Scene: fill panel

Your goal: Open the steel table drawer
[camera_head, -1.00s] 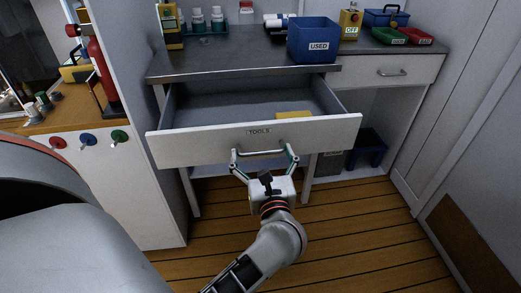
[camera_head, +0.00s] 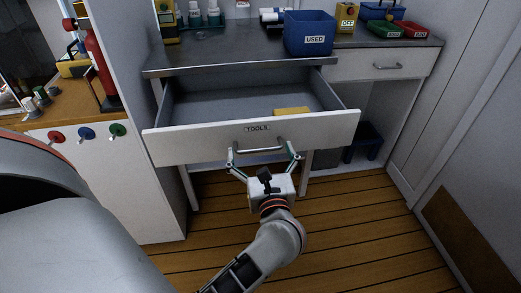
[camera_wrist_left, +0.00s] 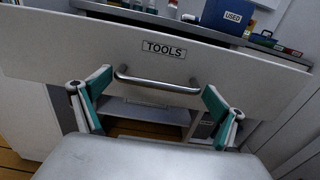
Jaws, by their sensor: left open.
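The steel table's drawer (camera_head: 200,143), labelled TOOLS, is pulled well out below the steel table top (camera_head: 240,60). A yellow thing (camera_head: 291,112) lies inside it. Its bar handle (camera_head: 259,149) is on the front and also shows in the left wrist view (camera_wrist_left: 157,85). My left gripper (camera_head: 262,160) is open just in front of and below the handle. In the left wrist view its fingers (camera_wrist_left: 151,105) are spread wide on either side of the handle, apart from it. My right gripper is not in view.
A blue bin marked USED (camera_head: 308,35) stands on the table top. A second, shut drawer (camera_head: 376,66) is at right. A white cabinet with coloured knobs (camera_head: 87,133) stands at left. Wooden floor (camera_head: 350,225) is clear in front.

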